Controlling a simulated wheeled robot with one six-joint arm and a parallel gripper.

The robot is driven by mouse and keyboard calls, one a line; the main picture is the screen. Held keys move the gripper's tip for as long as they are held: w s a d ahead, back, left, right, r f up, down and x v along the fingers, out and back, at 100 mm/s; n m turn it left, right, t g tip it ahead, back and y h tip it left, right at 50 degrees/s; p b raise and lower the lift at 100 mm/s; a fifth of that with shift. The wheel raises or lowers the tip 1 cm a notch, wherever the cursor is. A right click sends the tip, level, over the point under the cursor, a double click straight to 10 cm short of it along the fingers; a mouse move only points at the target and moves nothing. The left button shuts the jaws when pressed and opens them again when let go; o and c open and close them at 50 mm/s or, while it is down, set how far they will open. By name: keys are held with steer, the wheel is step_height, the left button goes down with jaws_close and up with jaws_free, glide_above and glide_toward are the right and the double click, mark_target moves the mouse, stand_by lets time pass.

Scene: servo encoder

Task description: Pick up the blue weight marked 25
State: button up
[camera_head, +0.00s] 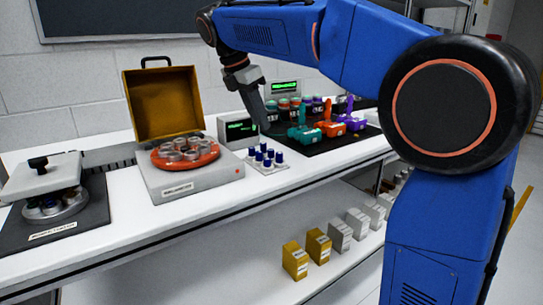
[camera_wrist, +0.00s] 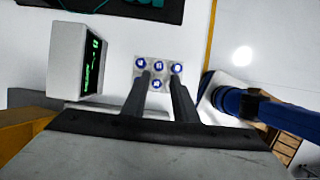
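Several small blue weights (camera_head: 265,157) stand on a small pale plate (camera_head: 267,168) on the white bench. The weights (camera_wrist: 160,66) also show in the wrist view, in a back row of three with at least one in front. Their top marks are too small to read, so I cannot tell which one is the 25. My gripper (camera_head: 266,128) hangs above the weights, pointing down. In the wrist view my gripper (camera_wrist: 161,78) has its two dark fingers apart with nothing between them. The fingers partly cover the plate, and more weights may be hidden.
A display unit (camera_head: 239,131) with green digits stands just left of the weights. Left of it are an open yellow case (camera_head: 163,103) and a red carousel (camera_head: 186,155). A black mat (camera_head: 330,141) with coloured tools lies to the right. Boxes stand on the lower shelf.

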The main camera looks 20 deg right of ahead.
mark_target(271, 150)
steer(key=x, duration=1)
steer(key=shift+a, duration=0.2)
steer(key=shift+c, duration=0.2)
jaws_close()
